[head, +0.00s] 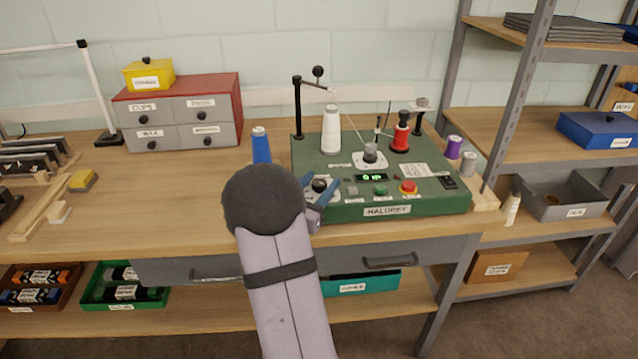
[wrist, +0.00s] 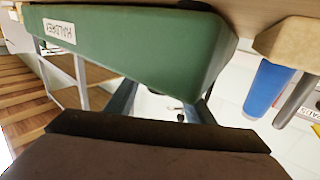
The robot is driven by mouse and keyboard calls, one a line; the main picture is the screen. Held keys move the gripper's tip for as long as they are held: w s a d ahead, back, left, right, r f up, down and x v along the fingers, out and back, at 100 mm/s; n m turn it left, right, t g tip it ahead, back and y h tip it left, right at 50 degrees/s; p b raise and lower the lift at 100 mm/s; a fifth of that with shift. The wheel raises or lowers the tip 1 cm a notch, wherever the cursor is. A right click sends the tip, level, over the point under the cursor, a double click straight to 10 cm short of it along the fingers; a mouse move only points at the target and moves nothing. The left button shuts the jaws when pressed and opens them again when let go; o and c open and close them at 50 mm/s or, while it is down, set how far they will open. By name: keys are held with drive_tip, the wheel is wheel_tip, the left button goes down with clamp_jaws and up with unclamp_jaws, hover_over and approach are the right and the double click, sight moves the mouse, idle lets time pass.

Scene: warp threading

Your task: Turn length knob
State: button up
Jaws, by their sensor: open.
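The green HALDREY machine (head: 330,212) stands on the bench and also fills the top of the wrist view (wrist: 140,45). A black knob (head: 319,184) sits on a white plate at the left of its front panel; its label is too small to read. My gripper (head: 325,195) is open at the machine's front left, close to this knob. My wrist partly covers the fingers, and I cannot tell whether they touch the knob. In the wrist view, the dark fingers (wrist: 163,100) are apart, with a pale area and a small dark thing between them that I cannot identify.
The panel also holds a lit green display (head: 372,177), a green button (head: 380,190) and a red button (head: 408,187). A drawer cabinet (head: 178,105) stands behind; the bench between is mostly clear.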

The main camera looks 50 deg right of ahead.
drive_tip(key=c, duration=1)
drive_tip(key=shift+c, duration=0.2)
drive_tip(key=shift+n+t+b, duration=0.5)
drive_tip(key=shift+t, duration=0.3)
drive_tip(key=n+t+y+b, duration=0.1)
drive_tip(key=n+t+b, duration=0.1)
drive_tip(key=t, duration=0.1)
drive_tip(key=n+t+y+b, duration=0.2)
drive_tip(key=t, duration=0.1)
drive_tip(key=shift+s+d+f, duration=0.1)
drive_tip(key=shift+s+f, duration=0.05)
drive_tip(key=shift+s, duration=0.05)
drive_tip(key=n+t+y+b, duration=0.1)
drive_tip(key=n+t+y, duration=0.1)
drive_tip(key=y, duration=0.1)
drive_tip(key=shift+n+t, duration=0.4)
drive_tip(key=shift+w+n+t+y, duration=0.1)
drive_tip(key=shift+n+t+y, duration=0.4)
drive_tip(key=shift+y, duration=0.1)
drive_tip(key=shift+r+y, duration=0.2)
drive_tip(key=shift+y, duration=0.1)
drive_tip(key=o, duration=1)
